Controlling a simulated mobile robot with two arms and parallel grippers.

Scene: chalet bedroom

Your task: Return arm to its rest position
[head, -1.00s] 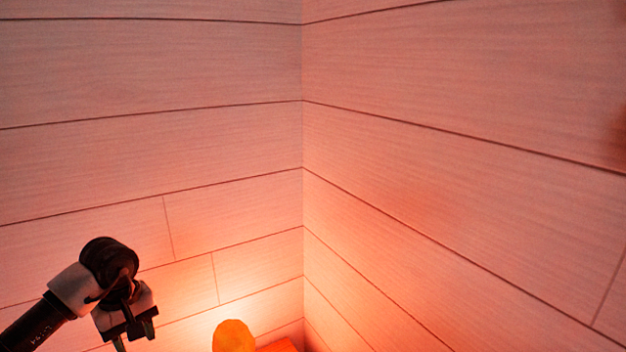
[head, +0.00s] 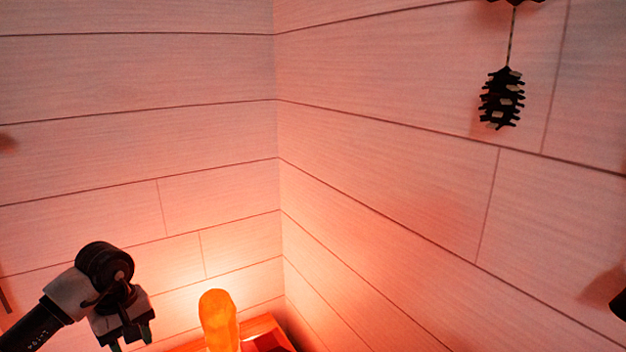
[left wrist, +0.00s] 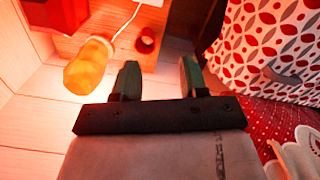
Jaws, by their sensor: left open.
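My left arm comes in from the lower left in the head view, bent at a black and white wrist. Its gripper (head: 131,340) points down at the bottom of that view, left of a glowing orange lamp. In the left wrist view the gripper's two fingers (left wrist: 160,82) stand apart with nothing between them. The lamp (left wrist: 88,68) shows to the left of the fingers there, and I see no contact. My right gripper is in neither view.
The lamp (head: 218,320) stands on a wooden top (head: 262,328) in the wall corner. A dark pinecone-shaped weight (head: 502,98) hangs at the right wall. The left wrist view shows a patterned pillow (left wrist: 268,42), red dotted bedding (left wrist: 248,120) and a small round reddish object (left wrist: 146,40).

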